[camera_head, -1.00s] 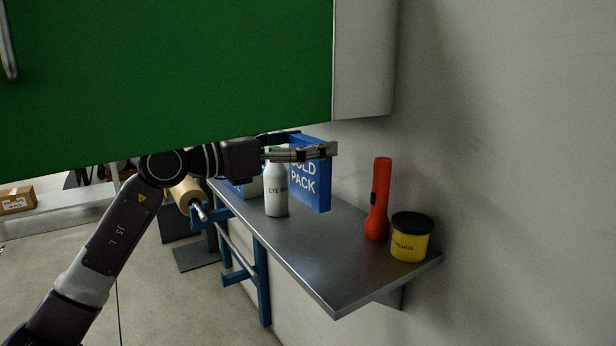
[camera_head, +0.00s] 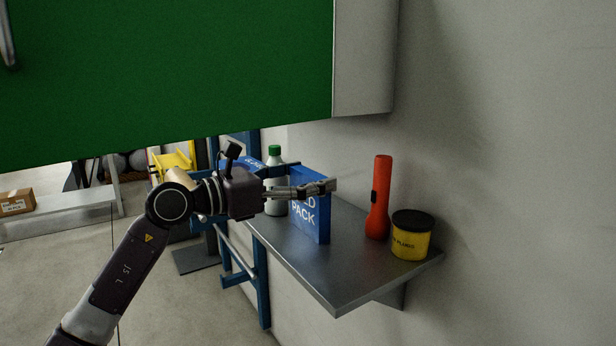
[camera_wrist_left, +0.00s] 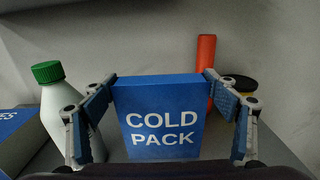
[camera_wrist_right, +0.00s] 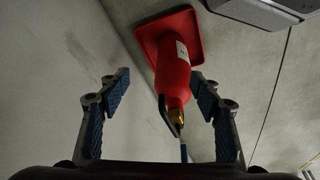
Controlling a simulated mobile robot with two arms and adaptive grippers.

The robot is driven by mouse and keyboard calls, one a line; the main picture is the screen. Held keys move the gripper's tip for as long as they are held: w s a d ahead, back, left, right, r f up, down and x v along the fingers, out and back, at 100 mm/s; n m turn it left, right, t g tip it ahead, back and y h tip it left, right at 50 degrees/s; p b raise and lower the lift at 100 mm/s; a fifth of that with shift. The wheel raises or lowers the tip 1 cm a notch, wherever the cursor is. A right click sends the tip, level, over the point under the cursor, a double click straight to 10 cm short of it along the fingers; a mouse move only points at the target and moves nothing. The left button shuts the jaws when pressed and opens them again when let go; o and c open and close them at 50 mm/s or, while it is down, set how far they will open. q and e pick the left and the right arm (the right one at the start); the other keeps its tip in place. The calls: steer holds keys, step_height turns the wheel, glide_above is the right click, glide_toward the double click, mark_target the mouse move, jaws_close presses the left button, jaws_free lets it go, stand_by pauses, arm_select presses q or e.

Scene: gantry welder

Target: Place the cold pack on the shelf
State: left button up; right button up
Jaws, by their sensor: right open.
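The cold pack (camera_head: 312,222) is a blue box with white lettering, upright at the grey metal shelf (camera_head: 345,285). My left gripper (camera_head: 316,178) has its fingers on both sides of the box near its top. In the left wrist view the cold pack (camera_wrist_left: 160,125) fills the space between the fingertips, which meet its side edges. The base of the box looks at or just above the shelf surface; I cannot tell if it touches. My right gripper (camera_wrist_right: 160,78) is open and empty, seen only in the right wrist view.
An eye wash bottle (camera_head: 275,180) with a green cap stands behind the box. A red flashlight (camera_head: 378,205) and a yellow tub (camera_head: 411,242) stand to its right. A green panel (camera_head: 170,70) hangs overhead. A red extinguisher (camera_wrist_right: 173,75) shows beyond the right fingers.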

arm_select(q)
steer(key=o, duration=0.4)
steer(key=shift+r, duration=0.15)
arm_select(e)
steer(key=shift+r, duration=0.1)
arm_select(q)
steer(key=shift+s+a, duration=0.2)
steer(key=shift+a, duration=0.15)
steer(key=v, duration=1.1)
steer(key=shift+s+a, duration=0.1)
arm_select(e)
steer(key=shift+r, duration=0.35)
